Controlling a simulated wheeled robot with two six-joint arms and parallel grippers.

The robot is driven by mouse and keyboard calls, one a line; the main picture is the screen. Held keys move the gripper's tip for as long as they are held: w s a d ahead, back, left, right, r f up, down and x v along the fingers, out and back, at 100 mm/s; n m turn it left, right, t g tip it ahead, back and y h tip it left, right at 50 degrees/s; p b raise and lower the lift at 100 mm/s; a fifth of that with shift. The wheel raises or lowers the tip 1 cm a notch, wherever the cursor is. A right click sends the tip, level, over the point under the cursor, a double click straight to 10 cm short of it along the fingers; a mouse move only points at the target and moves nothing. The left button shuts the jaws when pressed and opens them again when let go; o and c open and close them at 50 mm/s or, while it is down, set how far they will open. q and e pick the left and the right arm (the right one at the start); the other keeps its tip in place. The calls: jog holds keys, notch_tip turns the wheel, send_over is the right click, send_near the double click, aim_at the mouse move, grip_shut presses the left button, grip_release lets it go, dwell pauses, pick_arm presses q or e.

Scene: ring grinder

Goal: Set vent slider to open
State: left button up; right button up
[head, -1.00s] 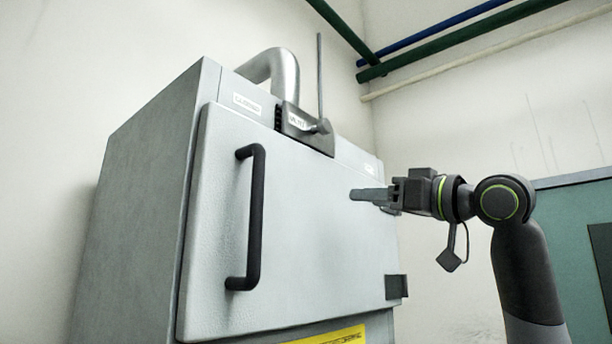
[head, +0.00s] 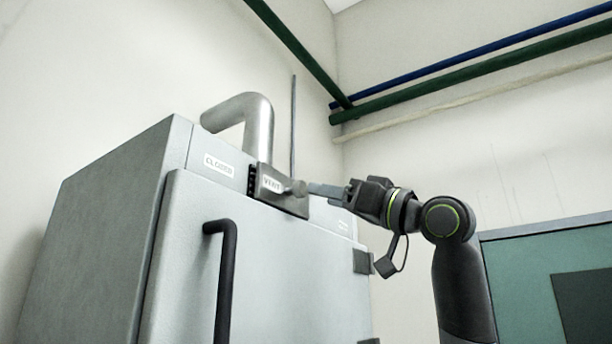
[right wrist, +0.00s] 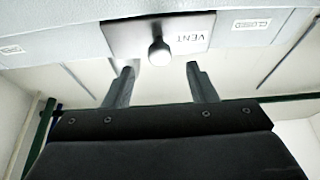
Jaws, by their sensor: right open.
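The vent slider (head: 268,186) is a grey plate marked VENT with a round knob (head: 298,188), on the upper front of a grey cabinet. It sits just right of the CLOSED label (head: 219,165) in the head view. In the right wrist view the picture is inverted; the slider plate (right wrist: 120,35) and knob (right wrist: 159,52) show at the top. My right gripper (head: 318,189) is open and empty, its fingertips close to the knob from the right. In the wrist view the knob lies between the lines of the two fingers, slightly beyond their tips. My left gripper is not in view.
The cabinet door (head: 285,275) has a black handle (head: 225,280) below the slider. A silver pipe (head: 262,130) and a thin rod (head: 293,125) rise behind it. A small label (head: 343,225) is at the panel's right. A teal board (head: 530,270) stands at right.

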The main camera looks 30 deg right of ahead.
aim_at(304, 190)
jog(key=p+x, duration=0.2)
jog(key=x, duration=0.2)
jog(key=shift+w+r, duration=0.1)
jog(key=shift+r, duration=0.15)
jog(key=shift+p+x, duration=0.4)
jog(key=shift+x, duration=0.4)
jog(key=shift+f, duration=0.2)
grip_shut()
